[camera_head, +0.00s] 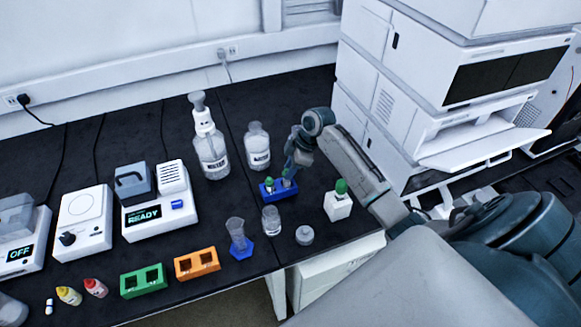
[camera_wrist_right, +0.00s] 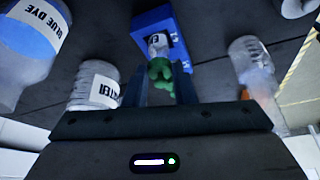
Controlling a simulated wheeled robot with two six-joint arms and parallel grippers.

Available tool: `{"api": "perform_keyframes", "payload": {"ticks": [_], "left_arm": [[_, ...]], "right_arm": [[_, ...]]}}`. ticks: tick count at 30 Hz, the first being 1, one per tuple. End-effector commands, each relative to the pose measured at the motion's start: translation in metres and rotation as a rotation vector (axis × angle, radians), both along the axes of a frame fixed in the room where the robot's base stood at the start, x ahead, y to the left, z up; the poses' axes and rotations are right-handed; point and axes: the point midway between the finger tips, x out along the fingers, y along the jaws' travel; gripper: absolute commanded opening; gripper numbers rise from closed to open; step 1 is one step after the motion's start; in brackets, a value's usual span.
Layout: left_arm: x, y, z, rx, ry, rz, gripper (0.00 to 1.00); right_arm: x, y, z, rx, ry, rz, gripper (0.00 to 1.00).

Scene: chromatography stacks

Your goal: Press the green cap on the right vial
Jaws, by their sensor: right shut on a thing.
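A blue rack (camera_head: 267,196) stands on the black bench, holding small vials. The left vial's green cap (camera_head: 269,183) shows clear of my gripper. My right gripper (camera_head: 289,172) is low over the rack's right side, shut on a green cap (camera_head: 286,173) at the right vial. In the right wrist view, green (camera_wrist_right: 160,70) shows between my right fingers (camera_wrist_right: 163,75), in line with a clear vial (camera_wrist_right: 158,42) at the blue rack (camera_wrist_right: 180,22). The fingers partly hide the cap, so I cannot tell how fully it is seated. My left gripper is out of view.
A small glass jar (camera_head: 271,221) and a grey disc (camera_head: 305,235) lie in front. Bottles (camera_head: 257,150) stand behind. An orange rack (camera_head: 197,265) and a green rack (camera_head: 143,281) are at front left.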

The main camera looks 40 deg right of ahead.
Motion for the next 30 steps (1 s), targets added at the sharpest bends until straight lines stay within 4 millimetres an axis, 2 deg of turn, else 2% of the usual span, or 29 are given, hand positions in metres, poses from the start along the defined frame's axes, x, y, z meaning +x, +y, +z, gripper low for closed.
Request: {"api": "perform_keyframes", "payload": {"ticks": [30], "left_arm": [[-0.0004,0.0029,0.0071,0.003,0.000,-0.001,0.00]], "right_arm": [[0.0000,-0.0001,0.0003,0.000,0.000,0.000,0.03]]}}
